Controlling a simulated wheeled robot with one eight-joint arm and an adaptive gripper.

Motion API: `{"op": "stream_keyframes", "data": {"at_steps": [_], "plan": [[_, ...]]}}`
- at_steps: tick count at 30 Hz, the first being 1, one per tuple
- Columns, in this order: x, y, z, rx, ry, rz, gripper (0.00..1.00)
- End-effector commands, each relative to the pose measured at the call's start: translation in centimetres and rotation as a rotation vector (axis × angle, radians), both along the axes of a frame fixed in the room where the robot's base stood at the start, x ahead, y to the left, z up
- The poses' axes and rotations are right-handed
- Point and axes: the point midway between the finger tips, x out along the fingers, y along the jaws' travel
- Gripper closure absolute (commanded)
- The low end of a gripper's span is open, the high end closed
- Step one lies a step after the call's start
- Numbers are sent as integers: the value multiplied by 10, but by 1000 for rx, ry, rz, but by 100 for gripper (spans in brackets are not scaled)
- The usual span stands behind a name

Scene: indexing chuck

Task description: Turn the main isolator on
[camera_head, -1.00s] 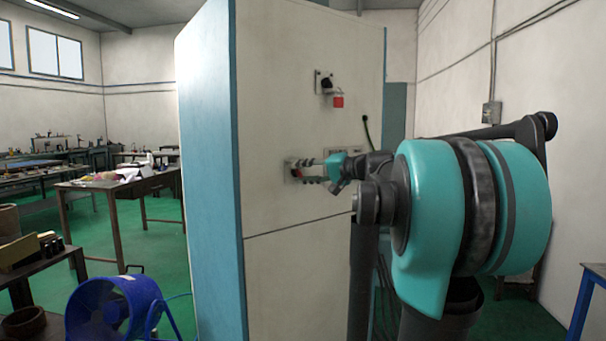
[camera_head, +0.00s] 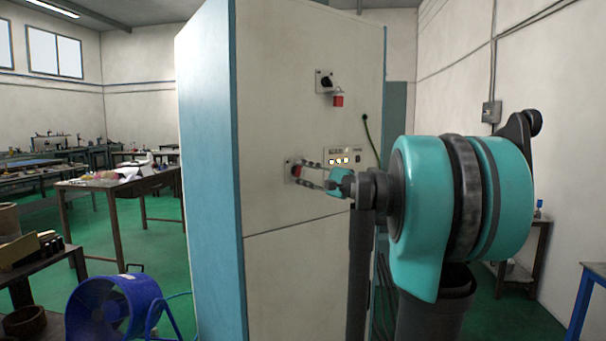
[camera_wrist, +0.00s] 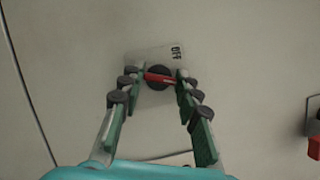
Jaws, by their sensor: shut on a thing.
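The main isolator (camera_head: 297,170) is a rotary switch with a red handle on a pale plate, on the cabinet front. In the wrist view the red handle (camera_wrist: 160,78) lies nearly crosswise over a dark round hub. An "OFF" mark, turned sideways, shows on the plate (camera_wrist: 150,57) near the right fingertip. My gripper (camera_head: 304,173) is at the isolator, with one finger above and one below in the head view. In the wrist view my gripper (camera_wrist: 157,74) is shut on the red handle, a fingertip at each end.
Above on the cabinet (camera_head: 300,120) is a black knob (camera_head: 326,82) with a red block (camera_head: 338,100) hanging below it. A small panel with lit lamps (camera_head: 340,160) is right of the isolator. A blue fan (camera_head: 115,305) stands on the floor at left.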

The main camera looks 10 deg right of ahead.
Motion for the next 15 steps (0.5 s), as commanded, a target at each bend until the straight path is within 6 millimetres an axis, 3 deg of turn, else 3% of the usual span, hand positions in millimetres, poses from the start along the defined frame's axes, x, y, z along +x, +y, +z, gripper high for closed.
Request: {"op": "stream_keyframes", "data": {"at_steps": [15], "plan": [[0,0,-2,127,67,-1,96]]}}
